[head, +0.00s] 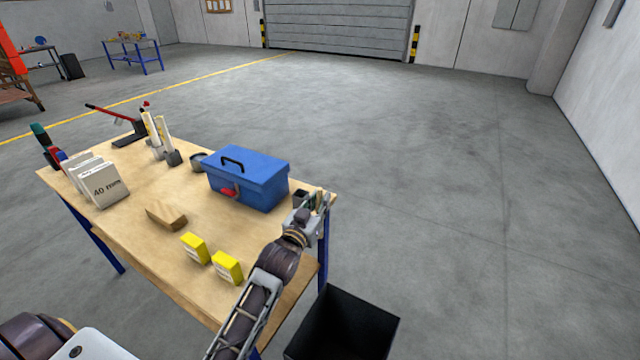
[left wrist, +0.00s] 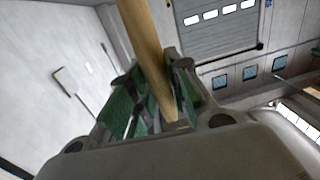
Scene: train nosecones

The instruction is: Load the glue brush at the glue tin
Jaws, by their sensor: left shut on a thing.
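My left gripper (head: 316,205) is at the right corner of the workbench, in the head view. It is shut on the wooden handle of the brush, which also shows in the left wrist view, where the pale handle (left wrist: 148,45) runs between the green-padded fingers (left wrist: 150,105). The bristles cannot be made out. A small dark open container (head: 300,195) stands beside the gripper, partly hidden by it. A small dark round tin-like thing (head: 198,162) stands left of the blue toolbox. I cannot tell which of these is the glue tin. My right gripper is not in view.
A blue toolbox (head: 248,180) stands left of the gripper. Two yellow boxes (head: 211,258), a wood block (head: 167,217), white boxes (head: 97,182) and glue bottles (head: 158,135) are on the workbench (head: 130,225). A black bin (head: 345,325) stands below its right side.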

